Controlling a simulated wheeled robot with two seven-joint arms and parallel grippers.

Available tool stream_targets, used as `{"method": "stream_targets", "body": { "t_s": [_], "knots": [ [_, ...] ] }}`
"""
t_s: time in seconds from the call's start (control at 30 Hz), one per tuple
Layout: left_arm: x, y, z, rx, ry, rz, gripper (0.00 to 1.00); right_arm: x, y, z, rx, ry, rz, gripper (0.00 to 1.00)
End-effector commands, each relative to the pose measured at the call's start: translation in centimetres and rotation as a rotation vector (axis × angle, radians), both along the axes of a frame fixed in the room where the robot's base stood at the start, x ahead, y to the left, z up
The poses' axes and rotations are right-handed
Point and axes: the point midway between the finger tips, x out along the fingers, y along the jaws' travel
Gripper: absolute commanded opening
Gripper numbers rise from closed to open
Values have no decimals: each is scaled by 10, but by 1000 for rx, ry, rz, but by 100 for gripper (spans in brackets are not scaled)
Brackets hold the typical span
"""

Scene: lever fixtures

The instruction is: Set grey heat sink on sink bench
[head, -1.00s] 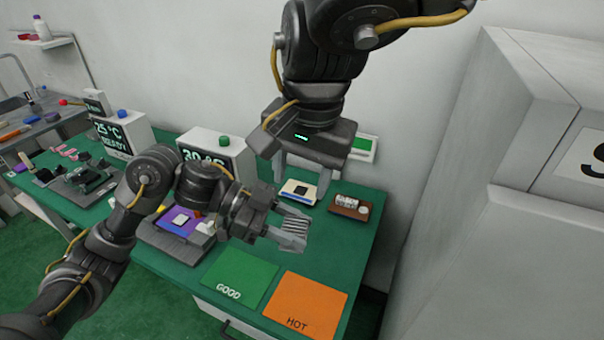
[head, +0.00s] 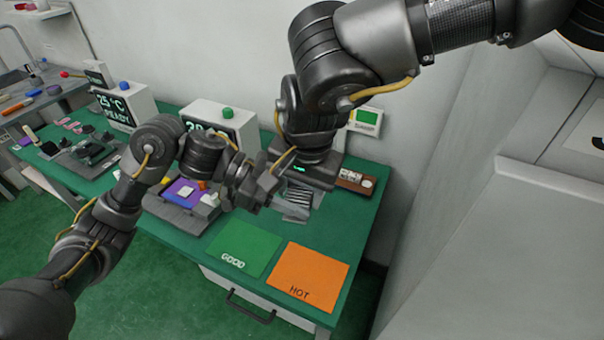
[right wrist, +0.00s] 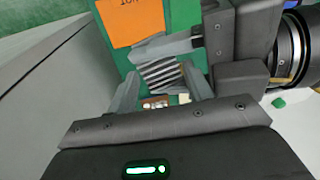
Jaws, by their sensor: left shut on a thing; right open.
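The grey finned heat sink (head: 299,197) is held above the green bench top (head: 330,228) by my left gripper (head: 288,203), which is shut on it. In the right wrist view the heat sink (right wrist: 162,75) shows its striped fins. My right gripper (right wrist: 162,82) is open, with one finger on each side of the heat sink. I cannot tell whether these fingers touch it. In the head view, my right gripper (head: 302,190) is just above and behind the heat sink, its fingers partly hidden. No surface in view is labelled as the sink bench.
A green GOOD mat (head: 243,247) and an orange HOT mat (head: 307,275) lie at the front. A brown tray (head: 352,181) with white parts is behind right. A fixture with a purple pad (head: 183,191) and a display box (head: 222,125) stand left. A grey cabinet (head: 500,250) is at right.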

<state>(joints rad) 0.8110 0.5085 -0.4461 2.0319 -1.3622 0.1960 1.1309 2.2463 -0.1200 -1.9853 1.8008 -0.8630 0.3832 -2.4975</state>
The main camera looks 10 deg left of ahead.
Motion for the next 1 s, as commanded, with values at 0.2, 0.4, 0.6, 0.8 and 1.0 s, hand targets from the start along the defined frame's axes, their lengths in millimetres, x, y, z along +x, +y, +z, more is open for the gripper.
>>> {"method": "stream_targets", "body": {
  "t_s": [0.2,0.4,0.6,0.8,1.0],
  "knots": [
    [0,0,0,0,0,0,16,1,1,-8,0,-2,-1,51],
    [0,0,0,0,0,0,16,1,1,-8,0,-2,-1,51],
    [0,0,0,0,0,0,16,1,1,-7,0,-2,-1,25],
    [0,0,0,0,0,1,62,1,1,-7,0,-2,-1,13],
    [0,0,0,0,0,0,65,1,1,-7,0,-2,-1,13]
  ]
}}
